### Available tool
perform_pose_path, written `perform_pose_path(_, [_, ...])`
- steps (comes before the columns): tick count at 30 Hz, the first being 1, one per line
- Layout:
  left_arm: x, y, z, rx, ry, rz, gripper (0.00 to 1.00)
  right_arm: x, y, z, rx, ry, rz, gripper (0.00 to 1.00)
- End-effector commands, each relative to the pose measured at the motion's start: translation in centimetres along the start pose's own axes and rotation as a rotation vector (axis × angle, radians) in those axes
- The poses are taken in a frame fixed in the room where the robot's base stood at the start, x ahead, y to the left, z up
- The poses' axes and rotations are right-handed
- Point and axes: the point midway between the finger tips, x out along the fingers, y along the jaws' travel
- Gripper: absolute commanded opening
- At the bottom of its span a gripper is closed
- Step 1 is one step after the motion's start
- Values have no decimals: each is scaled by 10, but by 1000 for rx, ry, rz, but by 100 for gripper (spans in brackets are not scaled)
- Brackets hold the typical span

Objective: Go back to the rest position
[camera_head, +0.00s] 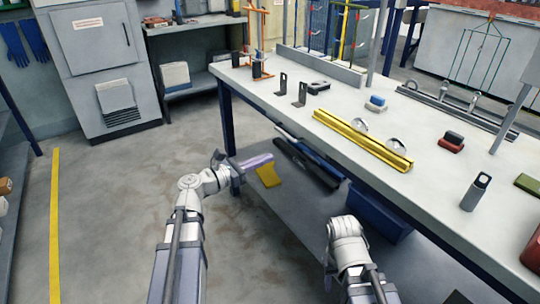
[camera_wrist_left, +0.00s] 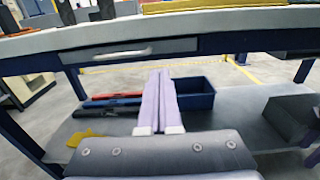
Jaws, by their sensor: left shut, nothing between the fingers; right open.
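My left gripper (camera_head: 270,157) is at the end of my left arm, in front of the long workbench and lower than its top. Its two pale purple fingers (camera_wrist_left: 159,100) lie together in the left wrist view, with nothing between them. My right arm (camera_head: 347,245) shows at the lower middle of the head view, close to the bench's front side. Its gripper fingers are hidden behind the wrist. Neither arm is seen touching the bench.
The workbench top (camera_head: 440,185) holds a yellow rail (camera_head: 361,139), black brackets and small blocks. Below it, a lower shelf (camera_head: 285,205) carries a yellow cloth (camera_head: 268,175), dark bars and a blue bin (camera_wrist_left: 194,94). Open floor (camera_head: 110,215) lies to the left.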

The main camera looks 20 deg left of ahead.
Motion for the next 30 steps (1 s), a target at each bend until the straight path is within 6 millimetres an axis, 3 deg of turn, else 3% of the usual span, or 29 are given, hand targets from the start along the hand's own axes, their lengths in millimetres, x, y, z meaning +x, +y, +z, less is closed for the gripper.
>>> perform_pose_path(2, [4, -7, -4, 27, 17, -18, 0, 0, 0, 0, 0, 0, 0, 50])
perform_pose_path(5, [18, -34, -22, 149, 94, -94, 0, 0, 0, 0, 0, 0, 0, 50])
perform_pose_path(10, [43, -123, -89, 610, 318, -418, 0, 0, 0, 0, 0, 0, 0, 50])
perform_pose_path(12, [42, -159, -120, 830, 396, -601, 0, 0, 0, 0, 0, 0, 0, 50])
perform_pose_path(16, [23, -209, -169, 1218, 490, -971, 0, 0, 0, 0, 0, 0, 0, 50])
perform_pose_path(21, [-11, -238, -206, 1598, 525, -1428, 0, 0, 0, 0, 0, 0, 0, 50])
perform_pose_path(30, [-55, -244, -218, 1946, 482, -2066, 0, 0, 0, 0, 0, 0, 0, 50])
